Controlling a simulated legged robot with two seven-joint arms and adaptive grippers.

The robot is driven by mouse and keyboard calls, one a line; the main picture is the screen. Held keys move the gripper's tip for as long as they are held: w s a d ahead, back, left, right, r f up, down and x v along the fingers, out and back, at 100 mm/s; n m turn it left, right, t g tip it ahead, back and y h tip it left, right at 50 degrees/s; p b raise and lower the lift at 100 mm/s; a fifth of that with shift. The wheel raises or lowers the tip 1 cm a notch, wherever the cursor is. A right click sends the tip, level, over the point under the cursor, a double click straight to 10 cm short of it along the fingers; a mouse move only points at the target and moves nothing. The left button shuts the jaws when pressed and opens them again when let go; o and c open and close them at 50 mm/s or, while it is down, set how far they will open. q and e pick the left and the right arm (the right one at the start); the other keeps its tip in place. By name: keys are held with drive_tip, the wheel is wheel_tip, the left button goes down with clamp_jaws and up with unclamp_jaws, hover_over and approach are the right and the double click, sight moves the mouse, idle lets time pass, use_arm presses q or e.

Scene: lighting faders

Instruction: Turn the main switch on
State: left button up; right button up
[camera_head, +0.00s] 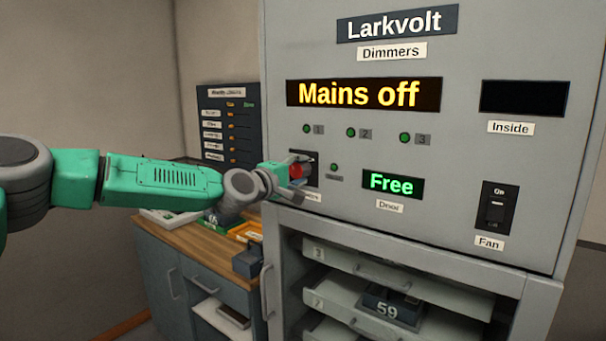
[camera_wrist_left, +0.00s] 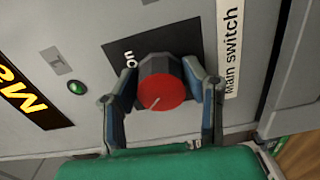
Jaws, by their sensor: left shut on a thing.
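The main switch is a red round knob (camera_head: 297,171) on a dark plate at the lower left of the grey Larkvolt cabinet front (camera_head: 460,130). In the left wrist view the red knob (camera_wrist_left: 162,94) sits between the fingers of my left gripper (camera_wrist_left: 163,92), which is shut on it. A pale line marks the knob's face. "On" and "Main switch" lettering shows beside it. In the head view my left gripper (camera_head: 286,178) covers part of the plate. The display (camera_head: 364,94) reads "Mains off". My right gripper is not in view.
A green "Free" display (camera_head: 391,184) and a Fan switch (camera_head: 496,208) are on the same panel. Open shelves with a box marked 59 (camera_head: 392,304) are below. A wooden-topped counter (camera_head: 200,237) with trays stands at the left, under a dark wall board (camera_head: 229,126).

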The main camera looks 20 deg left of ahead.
use_arm(q)
drive_tip(key=shift+w+a+f+m+b, duration=0.15)
drive_tip(key=shift+a+m+b, duration=0.2)
drive_tip(key=shift+m+b, duration=1.15)
drive_tip(key=shift+m, duration=0.3)
drive_tip(key=m+b, duration=0.2)
drive_tip(key=m, duration=0.1)
drive_tip(key=shift+a+m, duration=0.1)
drive_tip(key=shift+m, duration=0.2)
drive_tip(key=m, duration=0.1)
drive_tip(key=m+b, duration=0.1)
drive_tip(key=m, duration=0.2)
drive_tip(key=shift+r+m, duration=0.3)
drive_tip(key=m+b, duration=0.1)
drive_tip(key=m, duration=0.4)
drive_tip(key=shift+r, duration=0.15)
drive_tip(key=shift+m, duration=0.3)
drive_tip(key=o, duration=1.1)
drive_tip(key=shift+o, duration=0.2)
